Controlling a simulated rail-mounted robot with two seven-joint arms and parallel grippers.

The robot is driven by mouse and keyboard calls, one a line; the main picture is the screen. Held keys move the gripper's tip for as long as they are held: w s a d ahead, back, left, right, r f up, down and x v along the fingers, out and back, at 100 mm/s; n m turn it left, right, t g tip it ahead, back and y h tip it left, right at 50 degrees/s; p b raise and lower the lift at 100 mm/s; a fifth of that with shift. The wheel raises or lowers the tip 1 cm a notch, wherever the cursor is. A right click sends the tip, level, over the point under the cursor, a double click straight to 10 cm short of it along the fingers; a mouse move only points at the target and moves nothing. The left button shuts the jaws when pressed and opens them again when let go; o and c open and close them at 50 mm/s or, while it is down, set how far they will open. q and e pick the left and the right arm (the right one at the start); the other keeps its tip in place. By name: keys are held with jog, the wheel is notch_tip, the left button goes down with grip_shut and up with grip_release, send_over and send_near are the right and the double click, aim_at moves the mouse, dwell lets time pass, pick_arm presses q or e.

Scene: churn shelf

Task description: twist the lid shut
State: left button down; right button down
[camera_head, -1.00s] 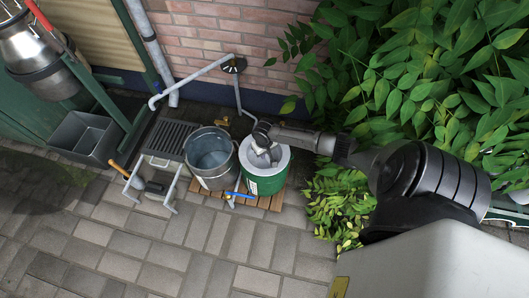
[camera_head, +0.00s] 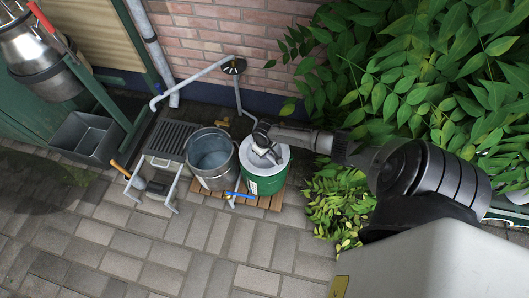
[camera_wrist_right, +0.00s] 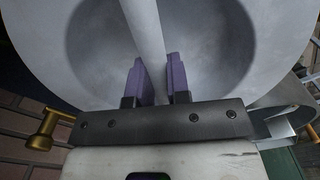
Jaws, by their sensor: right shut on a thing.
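A green container (camera_head: 266,184) stands on a small wooden pallet in the head view. A pale grey round lid (camera_head: 253,161) is at its top; whether it is seated all round cannot be told. My right gripper (camera_head: 264,151) is over the lid, its arm reaching in from the right. In the right wrist view the lid (camera_wrist_right: 225,45) fills most of the picture, with a round hollow and a bar (camera_wrist_right: 146,30) across it. My right gripper (camera_wrist_right: 160,78) has its purple fingers on either side of this bar, shut on it. My left gripper is not in view.
A metal bucket (camera_head: 211,157) stands close left of the container. A grated metal stand (camera_head: 168,139) is further left. A blue-handled tool (camera_head: 239,195) lies in front. Leafy branches (camera_head: 420,60) hang at the right. Open paving (camera_head: 150,235) lies in front.

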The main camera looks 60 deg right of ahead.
jog(key=shift+w+n, duration=0.1)
jog(key=shift+n, duration=0.3)
jog(key=c, duration=1)
grip_release()
notch_tip(320, 180, up, 14)
jog(key=p, duration=0.9)
jog(key=shift+p, duration=0.3)
jog(key=shift+f, duration=0.1)
